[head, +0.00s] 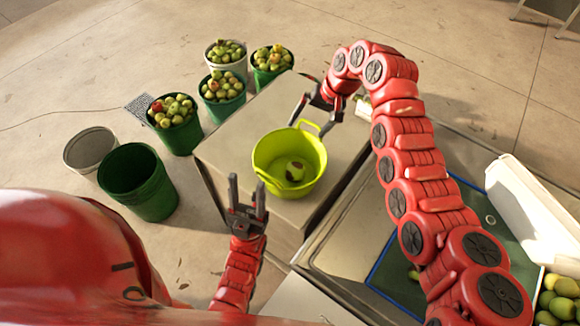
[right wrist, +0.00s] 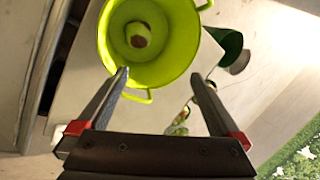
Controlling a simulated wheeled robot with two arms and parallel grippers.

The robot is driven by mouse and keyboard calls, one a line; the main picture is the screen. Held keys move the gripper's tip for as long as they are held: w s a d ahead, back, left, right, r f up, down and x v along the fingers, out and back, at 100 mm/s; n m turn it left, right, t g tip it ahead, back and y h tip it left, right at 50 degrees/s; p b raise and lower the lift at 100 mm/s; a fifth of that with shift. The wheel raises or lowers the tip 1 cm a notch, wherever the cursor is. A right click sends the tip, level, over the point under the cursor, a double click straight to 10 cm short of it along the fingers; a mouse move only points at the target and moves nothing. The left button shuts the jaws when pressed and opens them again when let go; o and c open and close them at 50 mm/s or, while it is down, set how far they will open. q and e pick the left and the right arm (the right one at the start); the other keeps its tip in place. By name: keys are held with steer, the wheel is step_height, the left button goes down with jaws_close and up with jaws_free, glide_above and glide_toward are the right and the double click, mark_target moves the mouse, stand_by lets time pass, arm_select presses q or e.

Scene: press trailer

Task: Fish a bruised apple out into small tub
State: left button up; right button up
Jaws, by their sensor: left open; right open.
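The small tub (head: 268,158) is yellow-green with two handles and stands on a grey box top. The bruised apple (head: 294,171), green with a brown patch, lies inside on the tub's floor. In the right wrist view the tub (right wrist: 172,72) and the apple (right wrist: 138,35) show beyond the fingers. My left gripper (head: 247,190) is open and empty, just left of and in front of the tub. My right gripper (head: 314,112) is open and empty, behind the tub near its far handle; in the wrist view its fingers (right wrist: 160,85) stand apart with nothing between them touching.
Several buckets of apples (head: 223,88) stand on the floor at the upper left, beside an empty green bucket (head: 138,180) and an empty white one (head: 91,147). A metal sink (head: 335,250) and a white chute (head: 530,205) lie to the right, with green fruit (head: 562,300) at the lower right.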

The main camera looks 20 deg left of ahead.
steer(key=b+v, duration=0.1)
steer(key=v, duration=0.8)
steer(key=shift+r+b, duration=0.25)
steer(key=shift+b, duration=0.15)
